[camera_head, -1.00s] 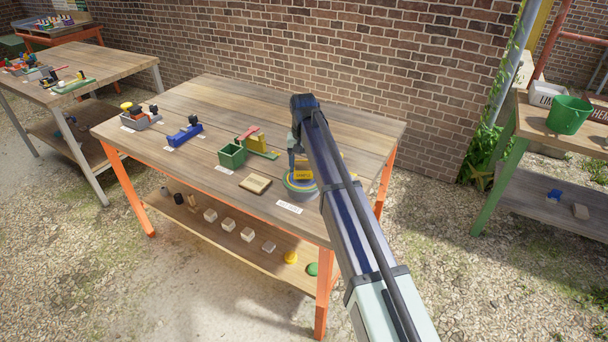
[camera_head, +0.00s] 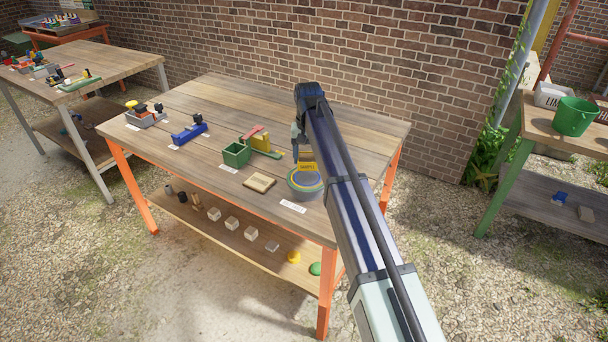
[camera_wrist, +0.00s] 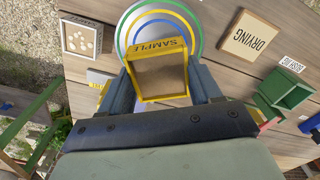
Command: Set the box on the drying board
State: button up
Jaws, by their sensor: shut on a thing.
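A yellow-framed box (camera_wrist: 162,76) marked SAMPLE, with a brownish panel, is between the fingers of my gripper (camera_wrist: 165,88) in the wrist view. My gripper is shut on it. The box also shows in the head view (camera_head: 308,167), just above or on a grey round stand (camera_head: 303,191) with coloured rings on top. I cannot tell whether it touches. The rings (camera_wrist: 190,22) also show beyond the box in the wrist view. The drying board (camera_head: 259,183) is a small pale wooden square left of the stand. It is bare and reads DRYING in the wrist view (camera_wrist: 249,37).
A green open bin (camera_head: 236,155) and a yellow block (camera_head: 258,143) on a green base stand behind the board. A blue holder (camera_head: 189,133) and grey tray (camera_head: 146,119) are farther left. A pale tray (camera_wrist: 81,39) is at upper left in the wrist view. The table's back is clear.

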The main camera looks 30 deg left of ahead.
jog(key=s+a+n, duration=0.1)
jog(key=s+a, duration=0.4)
jog(key=a, duration=0.2)
jog(key=m, duration=0.7)
send_over(259, 181)
jog(key=shift+f, duration=4.55)
jog(key=shift+d+f, duration=0.1)
jog(key=o, duration=1.2)
